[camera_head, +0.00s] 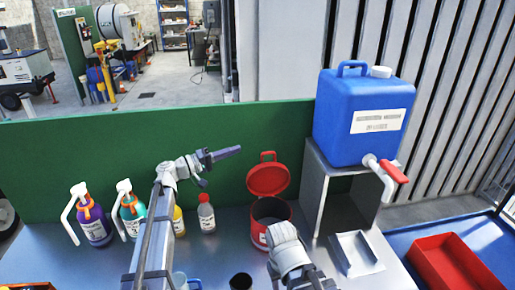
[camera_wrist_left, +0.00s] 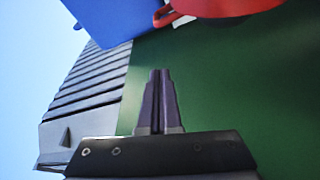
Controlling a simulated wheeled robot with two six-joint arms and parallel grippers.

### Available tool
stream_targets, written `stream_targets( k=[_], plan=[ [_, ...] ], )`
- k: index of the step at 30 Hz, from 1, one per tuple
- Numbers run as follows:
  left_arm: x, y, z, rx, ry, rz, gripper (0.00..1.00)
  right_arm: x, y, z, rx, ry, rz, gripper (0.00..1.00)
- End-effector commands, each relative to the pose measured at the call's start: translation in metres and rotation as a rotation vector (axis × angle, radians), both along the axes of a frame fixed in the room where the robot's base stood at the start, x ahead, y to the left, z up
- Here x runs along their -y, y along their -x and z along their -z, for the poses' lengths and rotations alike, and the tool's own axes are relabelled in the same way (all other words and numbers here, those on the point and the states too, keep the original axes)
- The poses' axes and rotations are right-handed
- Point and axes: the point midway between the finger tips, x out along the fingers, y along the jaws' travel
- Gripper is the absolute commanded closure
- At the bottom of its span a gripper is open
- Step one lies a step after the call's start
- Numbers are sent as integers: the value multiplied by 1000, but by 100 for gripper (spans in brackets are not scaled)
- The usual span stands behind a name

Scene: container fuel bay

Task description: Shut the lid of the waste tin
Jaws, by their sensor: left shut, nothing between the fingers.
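The red waste tin (camera_head: 258,238) stands on the bench right of centre. Its red lid (camera_head: 268,180) is open and tilted up at the back, with a loop handle on top. The lid's edge and handle also show at the top of the left wrist view (camera_wrist_left: 225,7). My left gripper (camera_head: 238,151) is shut and empty, in front of the green panel, to the left of the lid and apart from it; its closed fingers show in the left wrist view (camera_wrist_left: 160,100). My right arm covers part of the tin's front right; its fingers are not visible.
A blue canister (camera_head: 345,100) with a tap sits on a grey stand (camera_head: 320,190) right of the tin. Spray bottles (camera_head: 95,226) and small bottles (camera_head: 206,218) stand left. A metal tray (camera_head: 355,253) lies right. The green panel (camera_head: 100,150) runs behind.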

Motion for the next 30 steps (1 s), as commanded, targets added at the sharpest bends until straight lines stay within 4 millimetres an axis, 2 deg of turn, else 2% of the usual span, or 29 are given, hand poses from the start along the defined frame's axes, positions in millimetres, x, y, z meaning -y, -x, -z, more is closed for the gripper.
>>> stream_targets(
  k=[5,18,22,30],
  plan=[
    [15,-9,-2,0,0,2,100,0,0,-2,0,0,0,50],
    [90,-51,-10,0,0,2,100,0,0,-10,0,0,0,50],
    [91,-25,-1,0,0,0,100,0,0,-1,0,0,0,50],
    [94,-10,3,0,0,0,100,0,0,3,0,0,0,50]
  ],
)
